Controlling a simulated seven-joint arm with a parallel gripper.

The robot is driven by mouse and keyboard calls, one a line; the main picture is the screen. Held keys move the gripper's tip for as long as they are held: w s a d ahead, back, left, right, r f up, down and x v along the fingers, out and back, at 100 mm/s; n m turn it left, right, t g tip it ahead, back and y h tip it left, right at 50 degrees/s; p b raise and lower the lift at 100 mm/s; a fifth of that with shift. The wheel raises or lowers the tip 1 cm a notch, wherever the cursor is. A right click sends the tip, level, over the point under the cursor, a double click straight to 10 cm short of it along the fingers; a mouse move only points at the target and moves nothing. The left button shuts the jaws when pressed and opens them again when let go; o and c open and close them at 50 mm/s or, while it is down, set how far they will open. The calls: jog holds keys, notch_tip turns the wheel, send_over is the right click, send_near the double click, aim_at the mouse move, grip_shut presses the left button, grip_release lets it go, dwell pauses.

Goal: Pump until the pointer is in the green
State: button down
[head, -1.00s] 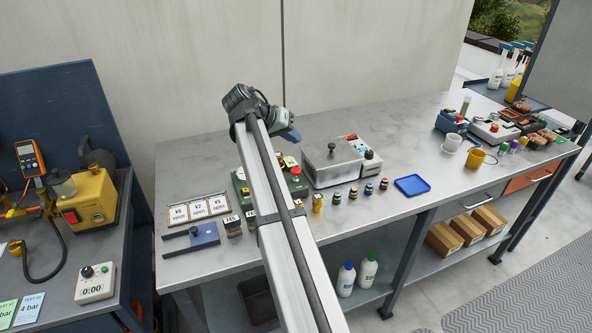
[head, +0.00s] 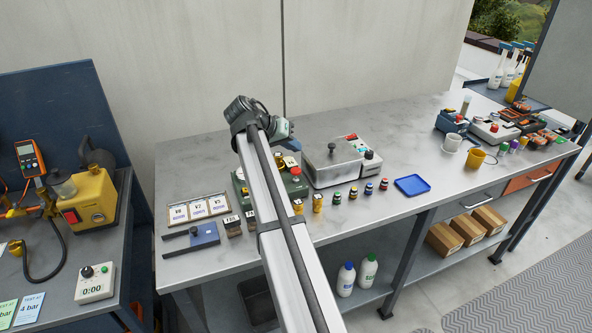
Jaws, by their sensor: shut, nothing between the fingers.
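My gripper (head: 291,145) shows only as a small blue part at the end of my arm, over the back of the long bench; its fingers are hidden. A green box (head: 297,186) with a red button stands below it, partly behind my arm. No pointer or green zone can be made out in this view, and I cannot tell which thing is the pump. A yellow machine (head: 96,203) with a red switch and a clear bowl stands on the left table, well away from my gripper.
A grey metal box (head: 325,172) with a black knob stands right of my arm. Several small coloured-band parts and a blue tray (head: 412,185) lie along the front. A three-panel label tray (head: 200,208) lies left. The bench between the blue tray and the mugs is clear.

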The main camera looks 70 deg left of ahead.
aim_at(297, 169)
jog(key=shift+f, duration=2.45)
jog(key=shift+f, duration=0.15)
jog(key=shift+f, duration=0.25)
jog(key=shift+f, duration=1.2)
dwell(1.7)
jog(key=shift+r, duration=1.65)
jog(key=shift+r, duration=2.5)
